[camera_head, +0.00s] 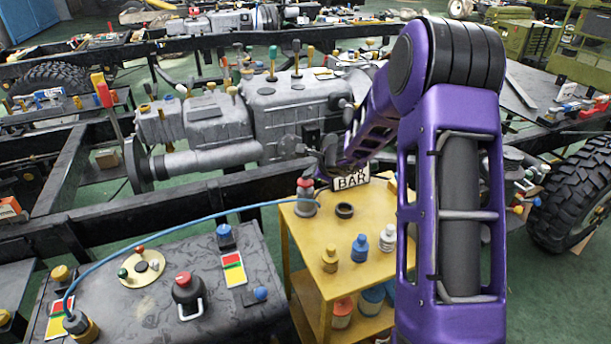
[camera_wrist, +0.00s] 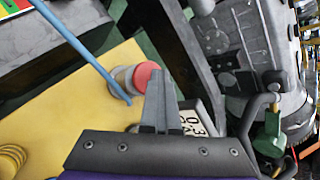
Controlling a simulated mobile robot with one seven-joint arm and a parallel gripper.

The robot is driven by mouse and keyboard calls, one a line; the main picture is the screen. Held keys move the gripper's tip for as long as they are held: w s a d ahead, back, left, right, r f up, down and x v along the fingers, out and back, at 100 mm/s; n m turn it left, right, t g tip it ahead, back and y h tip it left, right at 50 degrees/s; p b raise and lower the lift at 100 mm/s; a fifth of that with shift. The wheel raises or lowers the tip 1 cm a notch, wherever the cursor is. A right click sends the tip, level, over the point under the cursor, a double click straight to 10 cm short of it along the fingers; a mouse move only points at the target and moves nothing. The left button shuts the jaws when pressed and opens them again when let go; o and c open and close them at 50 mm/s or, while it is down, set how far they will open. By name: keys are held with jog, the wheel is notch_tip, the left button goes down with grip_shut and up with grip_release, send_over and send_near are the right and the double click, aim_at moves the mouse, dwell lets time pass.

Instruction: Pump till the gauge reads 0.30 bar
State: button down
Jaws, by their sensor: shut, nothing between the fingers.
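The pump (camera_head: 306,197), a grey cylinder with a red cap, stands on the yellow cart (camera_head: 298,245) in the head view. It also shows in the wrist view (camera_wrist: 122,80), with its red top (camera_wrist: 146,77). A blue hose (camera_head: 190,222) runs from it to a fitting on the dark table. My gripper (camera_wrist: 160,80) is shut and empty, its fingertips just beside the red top; whether they touch it I cannot tell. A white sign (camera_head: 351,182) reading "BAR" stands behind the pump; in the wrist view its digits (camera_wrist: 190,122) are partly hidden. I cannot make out a gauge dial.
A dark table (camera_head: 130,300) at front left carries a red button (camera_head: 183,281) and other fittings. The cart also holds a black ring (camera_head: 345,210) and several small bottles. A black vehicle frame with a grey gearbox (camera_head: 200,118) lies behind. My arm hides the cart's right side.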

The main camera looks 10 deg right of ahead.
aim_at(309, 182)
jog(key=shift+r+p, duration=1.1)
jog(key=shift+r, duration=0.45)
jog(key=shift+r, duration=0.1)
notch_tip(309, 182, up, 5)
jog(key=p, duration=0.4)
